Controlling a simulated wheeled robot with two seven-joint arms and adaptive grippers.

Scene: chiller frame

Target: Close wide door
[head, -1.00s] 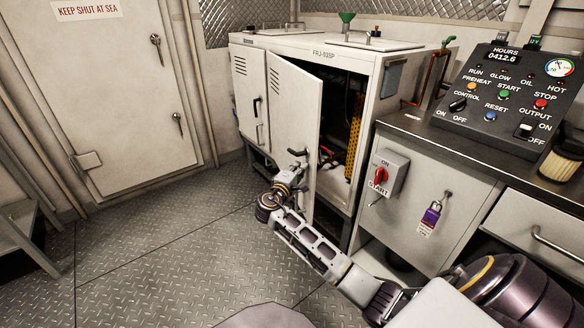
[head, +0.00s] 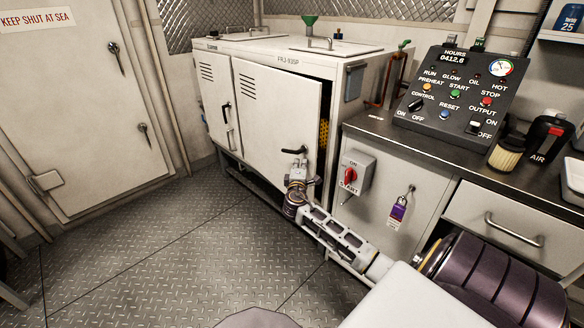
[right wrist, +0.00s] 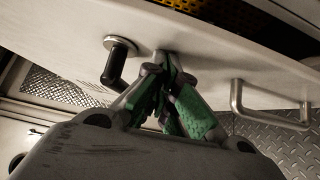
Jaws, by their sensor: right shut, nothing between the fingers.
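The wide door (head: 262,112) is the right-hand door of the white cabinet (head: 290,48). It stands slightly ajar, with a narrow dark gap along its right edge. A black handle (head: 294,151) sits near that edge and also shows in the right wrist view, where the handle (right wrist: 117,62) is left of the fingers. My right gripper (head: 299,168) is at the door's outer face just below the handle. In the right wrist view its green fingers (right wrist: 172,95) are together and empty, with tips at the door face; exact contact is unclear. My left gripper is out of view.
A narrower door (head: 217,100) on the left of the cabinet looks shut. A red switch box (head: 355,174) and a purple padlock (head: 398,208) are on the counter front, close to my right arm. The plated floor (head: 150,255) to the left is clear.

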